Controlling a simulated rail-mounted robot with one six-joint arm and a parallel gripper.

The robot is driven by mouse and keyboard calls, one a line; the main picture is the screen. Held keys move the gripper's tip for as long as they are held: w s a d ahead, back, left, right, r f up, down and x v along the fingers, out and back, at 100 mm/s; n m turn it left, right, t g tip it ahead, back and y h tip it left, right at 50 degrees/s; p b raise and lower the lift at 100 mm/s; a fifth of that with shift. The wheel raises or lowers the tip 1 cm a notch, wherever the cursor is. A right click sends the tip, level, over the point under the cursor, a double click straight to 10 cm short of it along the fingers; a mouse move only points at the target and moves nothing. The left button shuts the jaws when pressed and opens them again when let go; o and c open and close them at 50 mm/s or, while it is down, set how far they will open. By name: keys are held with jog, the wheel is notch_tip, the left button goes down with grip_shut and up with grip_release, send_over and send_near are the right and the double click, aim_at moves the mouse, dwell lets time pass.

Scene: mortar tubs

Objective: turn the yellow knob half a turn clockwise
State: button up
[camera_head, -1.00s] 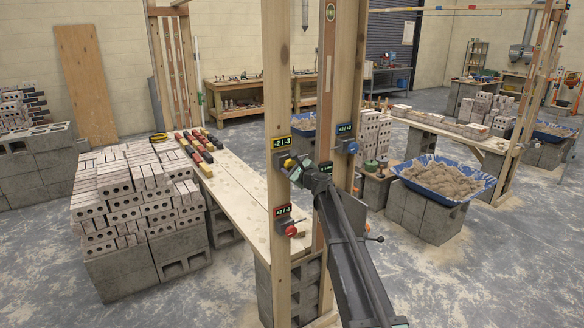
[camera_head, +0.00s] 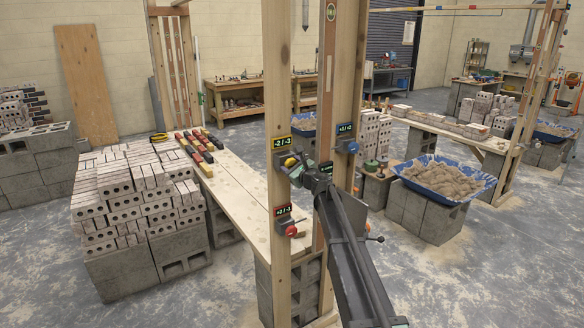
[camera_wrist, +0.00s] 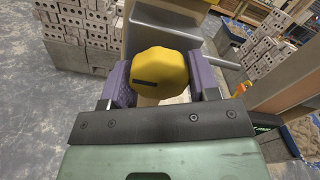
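A red knob (camera_head: 291,231) with its own display is lower on the same post. A blue knob (camera_head: 352,147) is on the post to the right. A plank bench (camera_head: 240,190) stands behind the front post, and brick stacks (camera_head: 135,195) stand to the left.

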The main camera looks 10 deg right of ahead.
jog(key=o, duration=0.4)
jog(key=v, duration=1)
jog(key=shift+s, duration=0.4)
jog(key=shift+d, duration=0.1)
